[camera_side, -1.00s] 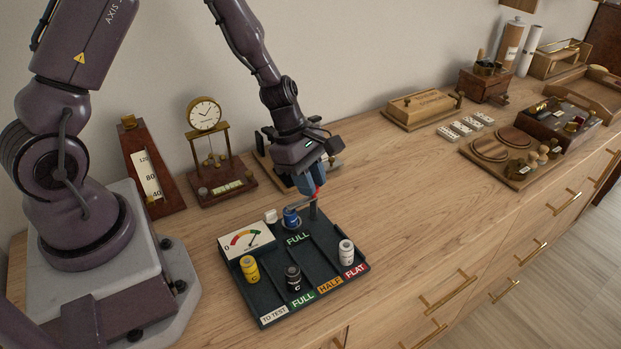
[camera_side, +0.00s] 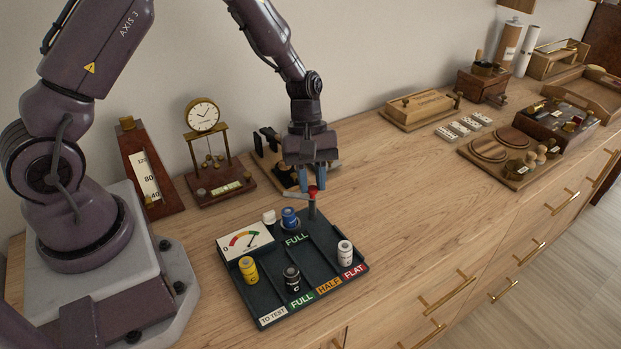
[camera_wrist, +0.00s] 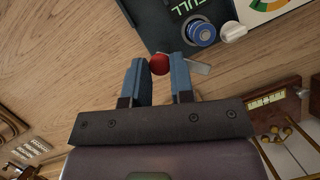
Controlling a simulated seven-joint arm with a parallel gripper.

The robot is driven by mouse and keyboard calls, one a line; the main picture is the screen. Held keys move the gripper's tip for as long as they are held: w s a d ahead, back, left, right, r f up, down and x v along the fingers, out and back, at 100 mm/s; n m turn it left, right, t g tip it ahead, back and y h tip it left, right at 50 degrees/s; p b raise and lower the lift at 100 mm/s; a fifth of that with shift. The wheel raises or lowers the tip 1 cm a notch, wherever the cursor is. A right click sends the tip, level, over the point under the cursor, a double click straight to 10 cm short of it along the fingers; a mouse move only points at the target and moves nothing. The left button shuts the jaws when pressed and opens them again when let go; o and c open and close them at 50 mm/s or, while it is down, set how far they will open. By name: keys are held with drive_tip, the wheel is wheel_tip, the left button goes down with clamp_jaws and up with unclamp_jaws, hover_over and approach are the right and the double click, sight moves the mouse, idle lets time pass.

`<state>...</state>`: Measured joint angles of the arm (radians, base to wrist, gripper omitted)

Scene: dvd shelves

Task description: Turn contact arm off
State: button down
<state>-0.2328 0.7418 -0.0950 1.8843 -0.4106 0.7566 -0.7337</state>
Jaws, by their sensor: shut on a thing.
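The dark battery tester board (camera_side: 325,262) sits on the wooden counter. At its back a post carries the contact arm, a light metal strip (camera_side: 296,198) with a red knob (camera_side: 313,190). The strip is clear of the blue battery (camera_side: 289,218), which stands in the slot by the FULL label. My gripper (camera_side: 312,184) points down at the back of the board. In the wrist view, the red knob (camera_wrist: 159,64) is between my fingertips, and my gripper (camera_wrist: 158,66) is shut on it. The metal strip also shows there (camera_wrist: 198,67), with the blue battery (camera_wrist: 203,33) apart from it.
The board carries a gauge (camera_side: 245,241), and yellow (camera_side: 248,270), black (camera_side: 292,279) and white (camera_side: 345,253) batteries. A clock (camera_side: 203,117) and a tall wooden instrument (camera_side: 145,168) stand left behind it. The counter right of the board is clear.

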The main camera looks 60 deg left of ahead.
drive_tip(key=m, duration=0.2)
drive_tip(key=m+g+y, duration=0.1)
drive_tip(key=m, duration=0.1)
drive_tip(key=shift+w+d+m, duration=0.15)
drive_tip(key=shift+m, duration=0.15)
drive_tip(key=m, duration=0.2)
drive_tip(key=m+g+y, duration=0.1)
drive_tip(key=m, duration=0.1)
drive_tip(key=shift+d+m+y, duration=0.1)
drive_tip(key=shift+m+y, duration=0.2)
drive_tip(key=shift+m, duration=0.1)
drive_tip(key=shift+w+g, duration=0.1)
drive_tip(key=shift+g, duration=0.2)
drive_tip(key=c, duration=1)
unclamp_jaws()
drive_tip(key=v, duration=1.3)
drive_tip(key=shift+d, duration=0.1)
